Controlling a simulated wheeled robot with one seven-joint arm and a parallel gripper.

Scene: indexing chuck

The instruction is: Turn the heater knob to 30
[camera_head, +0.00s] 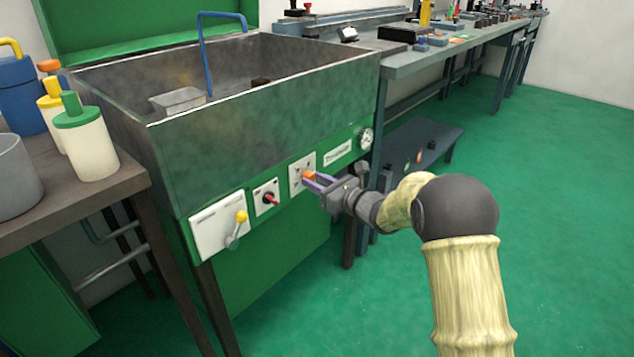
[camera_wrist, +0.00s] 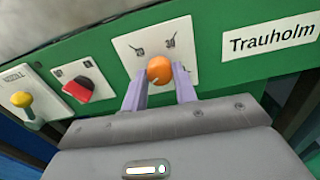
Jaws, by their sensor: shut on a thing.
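An orange knob (camera_head: 309,174) sits on a white plate (camera_head: 297,164) on the green front panel of the metal wash basin. In the wrist view the orange knob (camera_wrist: 159,69) is round, with small markings on the plate above it. My gripper (camera_head: 314,181) is shut on this knob, with one lilac finger on each side in the wrist view (camera_wrist: 160,82). To its left is a red knob (camera_head: 271,199) on a black base, which also shows in the wrist view (camera_wrist: 79,88).
A yellow-tipped lever (camera_head: 240,218) is on the panel's left plate. A Trauholm label (camera_wrist: 272,40) and a round gauge (camera_head: 365,138) are to the right. Bottles (camera_head: 85,135) stand on the left table. A workbench (camera_head: 425,60) stands beyond; green floor is open at right.

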